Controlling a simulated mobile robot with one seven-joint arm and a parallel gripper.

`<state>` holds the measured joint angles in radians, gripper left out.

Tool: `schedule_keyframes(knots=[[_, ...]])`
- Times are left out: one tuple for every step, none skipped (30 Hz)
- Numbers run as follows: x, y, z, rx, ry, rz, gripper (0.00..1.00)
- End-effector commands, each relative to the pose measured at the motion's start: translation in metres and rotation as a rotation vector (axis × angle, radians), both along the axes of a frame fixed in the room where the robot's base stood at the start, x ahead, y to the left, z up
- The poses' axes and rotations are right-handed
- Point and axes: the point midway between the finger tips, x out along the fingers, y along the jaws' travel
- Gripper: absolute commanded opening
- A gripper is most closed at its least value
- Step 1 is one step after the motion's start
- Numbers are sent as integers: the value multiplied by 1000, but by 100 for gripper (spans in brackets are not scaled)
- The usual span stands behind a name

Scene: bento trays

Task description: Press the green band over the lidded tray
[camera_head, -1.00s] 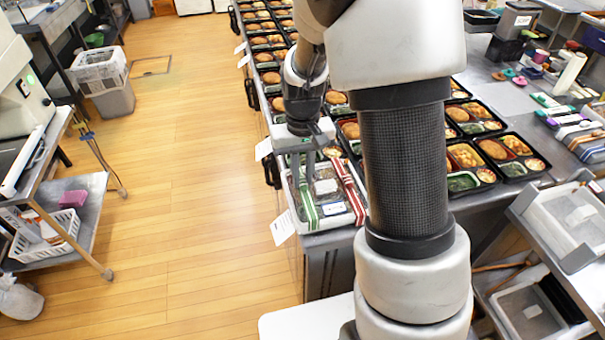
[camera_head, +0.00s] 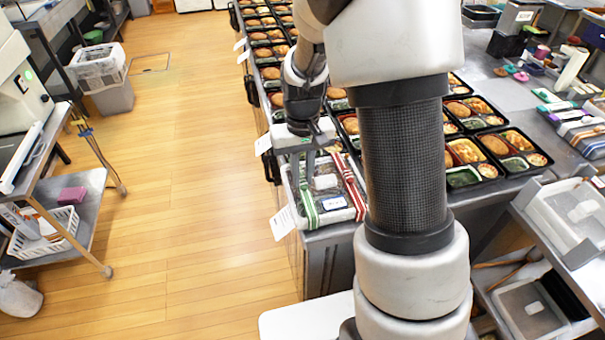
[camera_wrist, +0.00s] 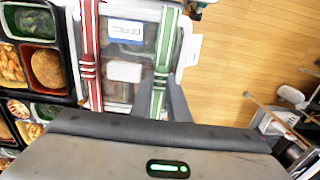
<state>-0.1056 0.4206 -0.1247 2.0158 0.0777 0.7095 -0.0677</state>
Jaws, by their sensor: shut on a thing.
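The lidded tray (camera_head: 333,216) sits at the near end of the long counter, with a clear lid and a white label. A red-and-white striped band (camera_head: 352,184) runs across its right side in the head view. The green-and-white band (camera_head: 308,206) lies along its left side. In the wrist view, the green band (camera_wrist: 165,45) runs over the tray (camera_wrist: 145,14), with the red band (camera_wrist: 89,55) to its left. My gripper (camera_head: 303,180) points down at the green band, its fingers (camera_wrist: 162,80) shut on it. Whether the band's underside touches the lid everywhere is hidden.
Rows of open bento trays (camera_head: 466,152) fill the counter behind and to the right, close to the lidded tray. A paper tag (camera_head: 282,223) hangs at the tray's left. The wooden floor (camera_head: 200,220) to the left is clear. A cart (camera_head: 72,200) stands farther left.

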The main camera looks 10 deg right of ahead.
Motion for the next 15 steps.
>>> schedule_keyframes(knots=[[0,0,-1,0,0,0,0],[0,0,-2,0,0,0,0],[0,0,-2,0,0,0,0],[0,0,-2,0,0,-1,0],[0,0,-2,0,0,0,0],[0,0,-2,0,0,0,0],[0,0,-2,0,0,0,0],[0,0,-2,0,0,0,0],[0,0,-2,0,0,0,0],[0,0,-2,0,0,0,0],[0,0,-2,0,0,0,0],[0,0,-2,0,0,0,20],[0,0,-2,0,0,0,25],[0,0,-2,0,0,0,30],[0,0,-2,0,0,0,37]])
